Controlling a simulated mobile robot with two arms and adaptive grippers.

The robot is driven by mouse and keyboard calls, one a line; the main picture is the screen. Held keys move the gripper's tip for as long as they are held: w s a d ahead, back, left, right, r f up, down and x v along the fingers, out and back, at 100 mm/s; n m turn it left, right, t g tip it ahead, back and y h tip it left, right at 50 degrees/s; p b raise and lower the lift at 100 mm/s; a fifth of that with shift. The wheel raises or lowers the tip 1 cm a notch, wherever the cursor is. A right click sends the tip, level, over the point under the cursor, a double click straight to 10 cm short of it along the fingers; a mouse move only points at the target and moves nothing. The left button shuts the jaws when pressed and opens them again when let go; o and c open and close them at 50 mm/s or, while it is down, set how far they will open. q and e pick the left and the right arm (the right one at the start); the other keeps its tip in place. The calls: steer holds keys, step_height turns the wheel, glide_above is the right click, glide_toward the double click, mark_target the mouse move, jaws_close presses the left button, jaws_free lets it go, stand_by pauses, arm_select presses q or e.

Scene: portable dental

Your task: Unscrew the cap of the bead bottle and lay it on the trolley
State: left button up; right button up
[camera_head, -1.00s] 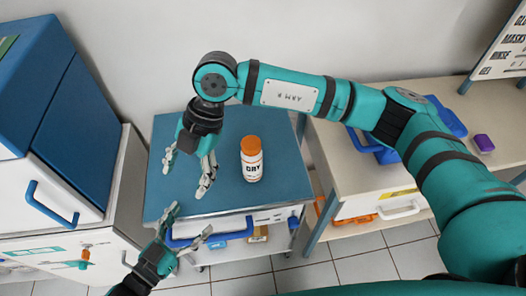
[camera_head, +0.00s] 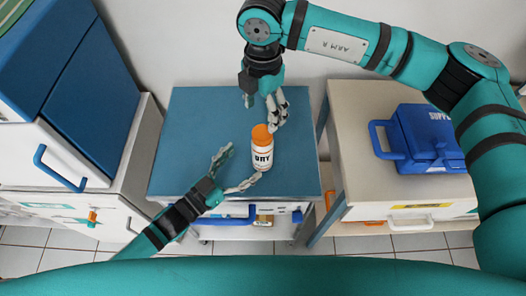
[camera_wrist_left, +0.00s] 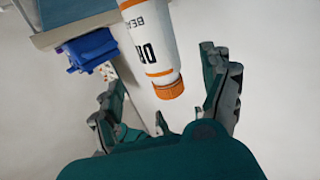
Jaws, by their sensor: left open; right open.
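The bead bottle (camera_head: 262,158) is white with dark "DRY" lettering and stands upright on the blue-topped trolley (camera_head: 190,125). Its orange cap (camera_head: 261,133) is on it. My left gripper (camera_head: 242,164) is open at the bottle's left and front, one finger on each side in the picture; contact is unclear. In the left wrist view the bottle (camera_wrist_left: 152,38) and its ridged orange cap (camera_wrist_left: 169,88) show between the spread fingers (camera_wrist_left: 165,95). My right gripper (camera_head: 262,113) is open just behind the cap, fingertips near it; I cannot tell whether they touch.
A blue case (camera_head: 427,137) stands on the beige cabinet (camera_head: 365,180) to the right. A white and blue cabinet (camera_head: 60,120) stands at the left. The trolley top is clear around the bottle, widest on its left. A blue handle (camera_head: 228,219) sits at the trolley's front.

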mark_target(255, 153)
arm_select(q)
steer(key=x, duration=0.8)
steer(key=shift+a, duration=0.1)
steer(key=shift+s, duration=0.1)
jaws_close()
